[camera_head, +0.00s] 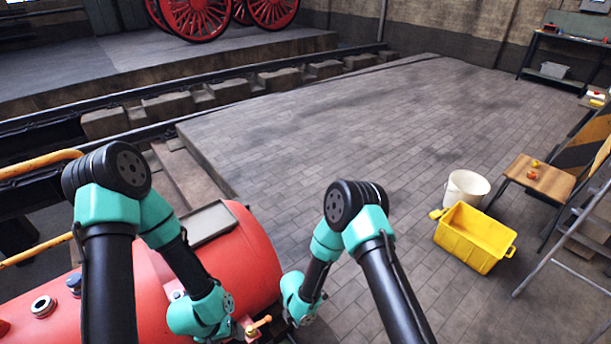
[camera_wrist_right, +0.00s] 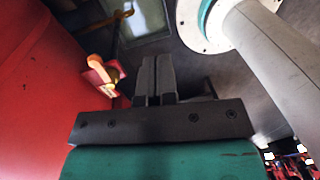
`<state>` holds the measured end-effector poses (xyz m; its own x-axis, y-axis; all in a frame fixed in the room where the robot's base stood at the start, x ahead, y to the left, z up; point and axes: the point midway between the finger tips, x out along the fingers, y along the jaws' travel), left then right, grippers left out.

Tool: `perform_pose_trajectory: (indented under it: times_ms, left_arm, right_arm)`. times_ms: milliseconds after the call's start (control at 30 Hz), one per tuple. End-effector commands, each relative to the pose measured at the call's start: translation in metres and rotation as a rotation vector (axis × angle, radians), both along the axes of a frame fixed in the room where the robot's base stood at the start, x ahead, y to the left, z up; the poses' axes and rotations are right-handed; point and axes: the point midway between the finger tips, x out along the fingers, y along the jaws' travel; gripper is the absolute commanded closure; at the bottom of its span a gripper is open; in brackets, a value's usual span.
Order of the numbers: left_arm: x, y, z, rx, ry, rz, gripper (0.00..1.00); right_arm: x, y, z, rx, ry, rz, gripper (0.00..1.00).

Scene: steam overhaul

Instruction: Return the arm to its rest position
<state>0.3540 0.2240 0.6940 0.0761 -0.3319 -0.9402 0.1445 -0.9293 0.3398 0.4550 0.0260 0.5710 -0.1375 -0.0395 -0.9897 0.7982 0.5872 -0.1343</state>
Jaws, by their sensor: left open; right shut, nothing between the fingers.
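My left arm comes in over the red tank (camera_head: 262,262) in the head view. Its gripper (camera_head: 232,332) is open at the lower edge of the picture, close to a small fitting with an orange handle (camera_head: 260,324); its fingertips are hard to make out. My right arm is bent to the right of the tank's end. Its gripper (camera_wrist_right: 157,75) is shut and empty in the right wrist view, with the fitting (camera_wrist_right: 103,74) and the red tank (camera_wrist_right: 45,75) to its left. In the head view the right fingers are hidden.
A grey tray (camera_head: 208,224) rests on the tank. On the paved floor at right are a yellow crate (camera_head: 470,243), a white bucket (camera_head: 466,182), a wooden chair (camera_head: 545,182) and a ladder (camera_head: 560,246). The floor's middle is clear. Rails run behind.

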Motion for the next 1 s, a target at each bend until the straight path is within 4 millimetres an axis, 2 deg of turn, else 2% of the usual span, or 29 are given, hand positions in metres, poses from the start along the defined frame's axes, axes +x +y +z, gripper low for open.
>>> perform_pose_trajectory:
  times_ms: [100, 500, 800, 1000]
  left_arm:
    - [0.000, 0.000, 0.000, 0.000, 0.000, 0.000, 0.28]
    - [0.000, 0.000, 0.000, 0.000, 0.000, 0.000, 0.28]
    - [0.000, 0.000, 0.000, 0.000, 0.000, 0.000, 0.28]
    - [0.000, 0.000, 0.000, 0.000, 0.000, 0.000, 0.28]
  right_arm:
    - [-0.010, -0.033, 0.014, 0.023, 0.086, -0.260, 1.00]
    - [-0.045, -0.123, 0.063, 0.099, 0.280, -1.165, 1.00]
    - [-0.072, -0.196, 0.099, 0.126, 0.307, -1.860, 1.00]
    - [-0.093, -0.238, 0.118, 0.120, 0.269, -2.229, 1.00]
